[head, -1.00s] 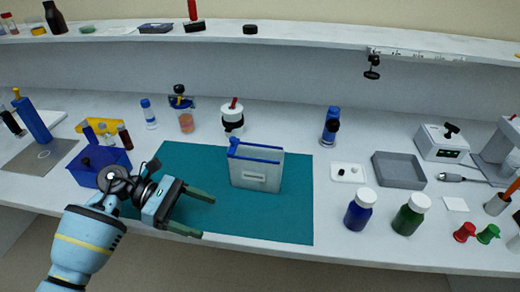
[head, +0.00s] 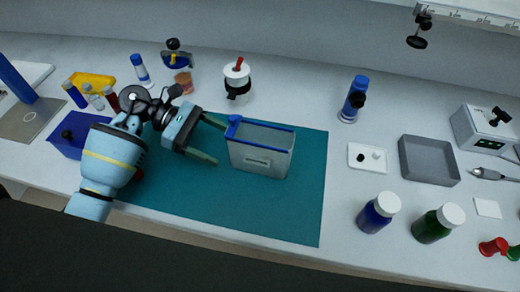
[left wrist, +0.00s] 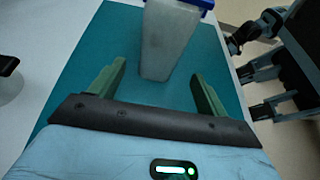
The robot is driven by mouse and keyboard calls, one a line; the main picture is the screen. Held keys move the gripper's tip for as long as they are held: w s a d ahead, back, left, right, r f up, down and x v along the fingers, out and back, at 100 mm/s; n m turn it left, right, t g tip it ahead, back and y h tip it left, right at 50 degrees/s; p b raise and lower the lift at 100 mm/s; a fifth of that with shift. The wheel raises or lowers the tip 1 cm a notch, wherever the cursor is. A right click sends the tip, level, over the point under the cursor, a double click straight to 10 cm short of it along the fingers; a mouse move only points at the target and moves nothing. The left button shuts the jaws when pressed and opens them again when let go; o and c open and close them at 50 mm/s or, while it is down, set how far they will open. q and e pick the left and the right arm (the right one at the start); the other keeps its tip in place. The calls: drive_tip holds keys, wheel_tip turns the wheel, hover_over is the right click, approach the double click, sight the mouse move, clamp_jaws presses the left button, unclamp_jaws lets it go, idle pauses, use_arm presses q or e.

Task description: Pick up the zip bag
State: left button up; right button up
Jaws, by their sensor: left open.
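The zip bag (head: 258,155) is a translucent grey pouch with a blue zip edge along its top. It stands upright on the teal mat (head: 215,205). My left gripper (head: 221,143) is open, with green fingers, and comes at the bag's left end from the left. In the left wrist view the bag (left wrist: 168,40) is ahead of the two fingers (left wrist: 158,70), its near end about level with the fingertips and a gap on both sides.
A blue bin (head: 68,140) stands left, beside my left arm. To the right are a small white tray (head: 354,162), a grey tray (head: 402,172) and two bottles (head: 375,212). The mat's front is clear.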

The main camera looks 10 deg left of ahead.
sight(239, 152)
use_arm(q)
drive_tip(key=shift+d+f, duration=0.15)
drive_tip(key=shift+d, duration=0.45)
drive_tip(key=shift+d+f, duration=0.1)
drive_tip(key=shift+d, duration=0.25)
drive_tip(key=p+x, duration=0.1)
drive_tip(key=x, duration=0.2)
drive_tip(key=shift+d+p, duration=0.1)
drive_tip(key=shift+p, duration=0.25)
drive_tip(key=shift+d+f, duration=0.4)
drive_tip(key=shift+d, duration=0.05)
use_arm(e)
drive_tip(key=shift+w+d+r+t, duration=0.1)
drive_tip(key=shift+w+r+t, duration=0.2)
drive_tip(key=shift+w+r, duration=0.9)
use_arm(q)
drive_tip(key=c, duration=1.1)
use_arm(e)
drive_tip(key=shift+s+r, duration=0.1)
drive_tip(key=shift+s, duration=0.05)
